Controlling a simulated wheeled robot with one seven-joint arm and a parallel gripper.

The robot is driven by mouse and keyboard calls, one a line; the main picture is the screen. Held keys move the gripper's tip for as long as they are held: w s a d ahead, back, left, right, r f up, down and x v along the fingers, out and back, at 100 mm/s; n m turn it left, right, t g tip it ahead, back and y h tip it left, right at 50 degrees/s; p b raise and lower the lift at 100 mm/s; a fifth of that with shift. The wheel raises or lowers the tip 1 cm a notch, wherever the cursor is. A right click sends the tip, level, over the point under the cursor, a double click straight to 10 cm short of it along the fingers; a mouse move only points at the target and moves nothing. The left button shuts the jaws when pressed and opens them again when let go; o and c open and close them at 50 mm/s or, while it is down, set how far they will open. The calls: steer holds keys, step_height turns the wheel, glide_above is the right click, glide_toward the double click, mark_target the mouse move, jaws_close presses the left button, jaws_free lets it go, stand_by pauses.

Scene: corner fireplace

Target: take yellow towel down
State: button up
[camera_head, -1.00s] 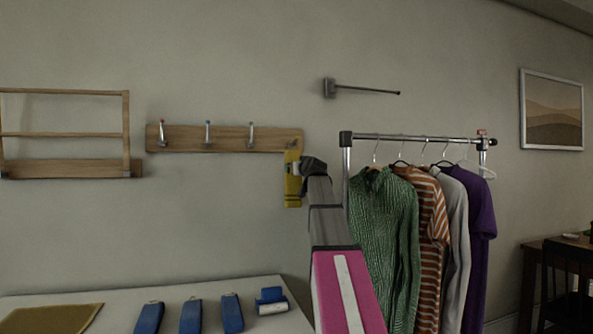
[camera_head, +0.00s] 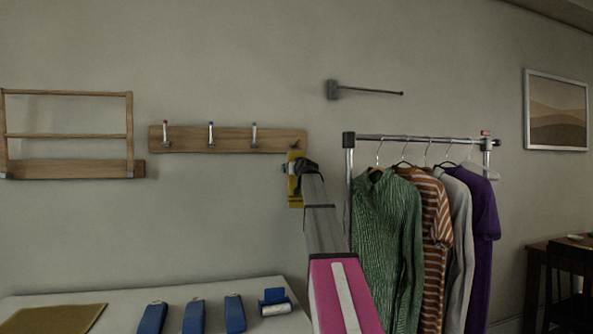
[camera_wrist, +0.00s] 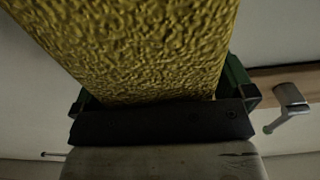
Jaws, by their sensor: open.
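The yellow towel (camera_head: 295,197) hangs narrow and upright at the right end of the wooden hook rail (camera_head: 230,139). In the wrist view the textured yellow towel (camera_wrist: 135,45) fills the upper middle, between the green fingers of my gripper (camera_wrist: 165,92). The jaws are open, one on each side of the towel. Whether they touch it is unclear.
Three bare hooks (camera_head: 210,134) are on the rail. A wooden wall rack (camera_head: 68,135) is at left, a metal rod (camera_head: 370,91) above right. A clothes rail (camera_head: 420,139) with several garments stands close right. A table (camera_head: 235,288) with blue items and a folded cloth (camera_head: 55,319) is below.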

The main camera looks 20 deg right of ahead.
steer(key=c, duration=0.9)
steer(key=shift+r, duration=0.2)
